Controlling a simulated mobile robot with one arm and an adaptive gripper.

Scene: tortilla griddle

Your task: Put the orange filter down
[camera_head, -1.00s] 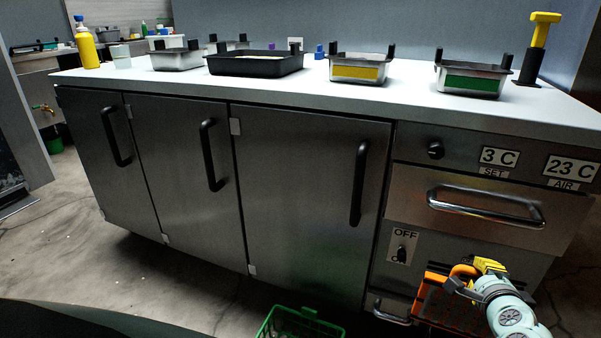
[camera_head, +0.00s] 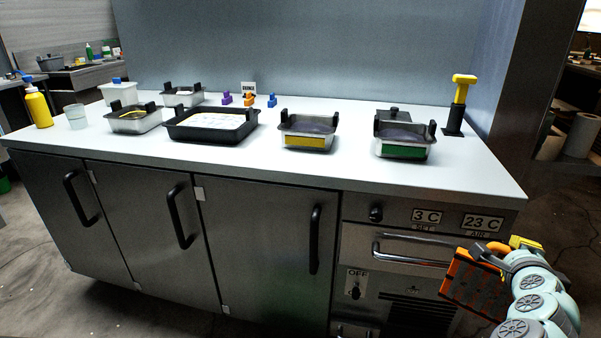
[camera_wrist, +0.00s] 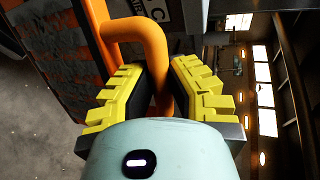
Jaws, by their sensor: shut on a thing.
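The orange filter (camera_head: 474,283) is a flat orange frame with a dark grey panel and a looped orange handle. My gripper (camera_head: 508,246) holds it by the handle, at the lower right of the head view, in front of the steel counter unit. In the wrist view the yellow fingers of my gripper (camera_wrist: 160,88) are closed on the orange handle (camera_wrist: 150,42). The filter's panel (camera_wrist: 50,50) shows at the upper left there, tilted. The filter is in the air; its lower corner overlaps the dark vent slots (camera_head: 417,311) in the picture.
The white counter top (camera_head: 330,172) bears a green-labelled pan (camera_head: 402,150), a yellow-labelled pan (camera_head: 309,143), a large black tray (camera_head: 172,135) and a yellow-handled tool (camera_head: 458,110). Its front right stretch is bare. A drawer handle (camera_head: 400,247) sticks out below the displays.

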